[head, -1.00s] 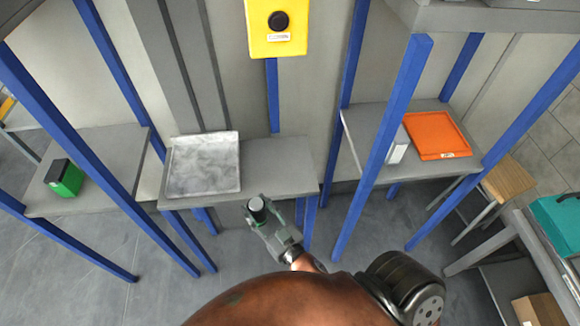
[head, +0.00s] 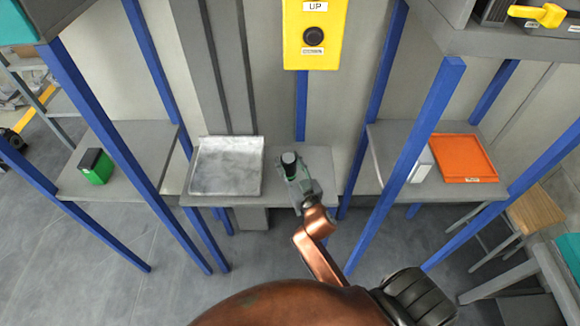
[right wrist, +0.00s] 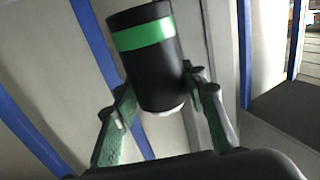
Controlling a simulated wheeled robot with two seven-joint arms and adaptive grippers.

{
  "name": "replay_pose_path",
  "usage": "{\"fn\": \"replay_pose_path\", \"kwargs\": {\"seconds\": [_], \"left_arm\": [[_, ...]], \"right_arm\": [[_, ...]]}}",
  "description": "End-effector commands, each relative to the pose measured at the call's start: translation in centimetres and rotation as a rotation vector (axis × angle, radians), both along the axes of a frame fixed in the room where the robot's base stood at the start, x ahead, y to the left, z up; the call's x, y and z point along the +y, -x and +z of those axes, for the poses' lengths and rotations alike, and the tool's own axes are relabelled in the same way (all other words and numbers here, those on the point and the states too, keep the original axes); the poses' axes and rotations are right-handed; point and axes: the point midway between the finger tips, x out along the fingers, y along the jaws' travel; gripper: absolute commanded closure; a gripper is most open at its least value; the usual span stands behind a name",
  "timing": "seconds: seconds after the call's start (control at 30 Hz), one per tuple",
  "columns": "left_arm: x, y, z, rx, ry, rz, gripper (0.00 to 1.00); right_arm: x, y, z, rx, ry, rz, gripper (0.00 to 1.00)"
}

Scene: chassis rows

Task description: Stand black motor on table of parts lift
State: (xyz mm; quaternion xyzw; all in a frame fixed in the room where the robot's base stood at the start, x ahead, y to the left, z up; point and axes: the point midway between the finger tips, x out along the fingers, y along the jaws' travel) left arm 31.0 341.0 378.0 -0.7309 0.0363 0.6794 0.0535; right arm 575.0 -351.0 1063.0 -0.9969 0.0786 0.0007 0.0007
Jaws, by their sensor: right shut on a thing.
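The black motor (head: 289,159), a dark cylinder with a green band, is upright or nearly so in my right gripper (head: 292,172). It fills the middle of the right wrist view (right wrist: 146,70), with a finger on each side and its pale lower end visible. In the head view the motor overlaps the bare right part of the lift's grey table (head: 323,178). I cannot tell its height above the surface. My left gripper is not in view.
A grey metal tray (head: 227,166) covers the table's left part. A yellow control box (head: 315,38) hangs above. Blue posts stand on both sides. The left shelf holds a green-and-black box (head: 96,166); the right shelf holds an orange tray (head: 463,158) and a white box (head: 419,163).

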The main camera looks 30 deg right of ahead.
Motion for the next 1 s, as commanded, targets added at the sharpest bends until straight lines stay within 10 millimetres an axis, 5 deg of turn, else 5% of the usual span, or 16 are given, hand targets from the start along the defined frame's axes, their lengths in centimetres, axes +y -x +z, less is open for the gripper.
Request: {"fn": "replay_pose_path", "kwargs": {"seconds": [0.33,0.8,1.0], "left_arm": [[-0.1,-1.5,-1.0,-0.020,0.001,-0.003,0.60],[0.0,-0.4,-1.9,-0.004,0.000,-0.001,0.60],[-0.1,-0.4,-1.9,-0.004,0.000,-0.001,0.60]], "right_arm": [[-2.3,-3.8,-4.6,-0.007,0.001,0.003,1.00],[-3.0,-4.7,-8.6,-0.006,-0.001,0.002,1.00],[-3.0,-4.7,-8.9,-0.008,0.002,0.003,1.00]]}}
